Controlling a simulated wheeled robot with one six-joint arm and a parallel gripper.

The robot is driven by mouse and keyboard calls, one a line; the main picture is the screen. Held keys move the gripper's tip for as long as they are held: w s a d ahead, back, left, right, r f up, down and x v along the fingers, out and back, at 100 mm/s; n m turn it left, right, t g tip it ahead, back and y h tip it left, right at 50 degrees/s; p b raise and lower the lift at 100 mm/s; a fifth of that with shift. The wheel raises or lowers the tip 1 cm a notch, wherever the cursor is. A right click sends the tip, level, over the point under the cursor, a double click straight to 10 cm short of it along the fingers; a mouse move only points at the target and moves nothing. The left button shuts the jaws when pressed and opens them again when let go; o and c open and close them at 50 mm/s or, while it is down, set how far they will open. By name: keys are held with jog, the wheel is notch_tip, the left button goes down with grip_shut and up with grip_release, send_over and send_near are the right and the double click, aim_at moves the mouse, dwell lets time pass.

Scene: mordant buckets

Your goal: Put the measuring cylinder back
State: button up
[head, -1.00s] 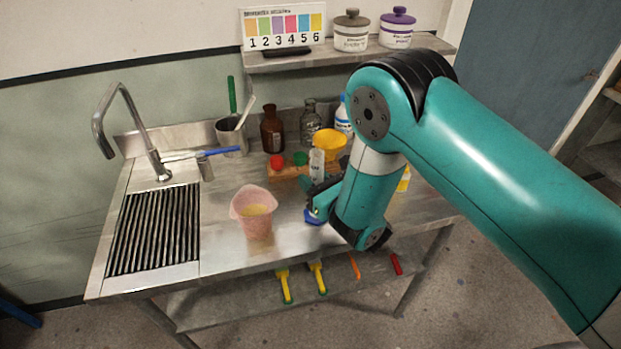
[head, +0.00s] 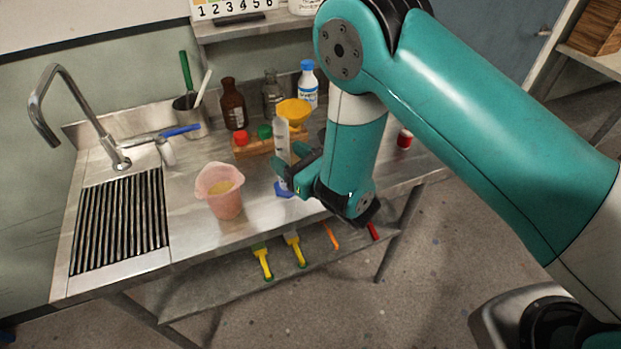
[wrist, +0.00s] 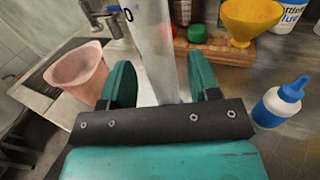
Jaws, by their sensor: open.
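The measuring cylinder (head: 282,146) stands upright on the steel worktop, a clear tube on a blue foot (head: 284,189). My gripper (head: 292,177) is low beside it, level with its lower part. In the wrist view the cylinder (wrist: 153,45) rises between the two green fingers of my gripper (wrist: 160,85). The fingers are apart, with gaps beside the tube. The cylinder's foot is hidden in the wrist view.
Behind are a wooden rack (head: 262,147) with red and green caps, a yellow funnel (head: 293,111) and a brown bottle (head: 233,104). A blue-capped squeeze bottle (wrist: 281,103) stands right in the wrist view.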

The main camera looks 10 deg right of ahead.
jog(key=b+v, duration=0.2)
jog(key=v, duration=0.5)
jog(key=d+r+m+g+h, duration=0.45)
jog(key=r+m+h, duration=0.2)
jog(key=m, duration=1.55)
jog(key=s+d+r+m+g, duration=0.2)
jog(key=s+r+m+g, duration=0.2)
jog(key=s+m, duration=0.3)
jog(key=s+d+r+m+g, duration=0.2)
jog(key=s+r+m+g, duration=0.3)
jog(key=s, duration=0.8)
jog(key=r+m, duration=0.2)
jog(key=shift+s+m+h+b, duration=0.35)
jog(key=shift+m, duration=0.05)
jog(key=shift+d+g, duration=0.15)
jog(key=shift+g, duration=0.1)
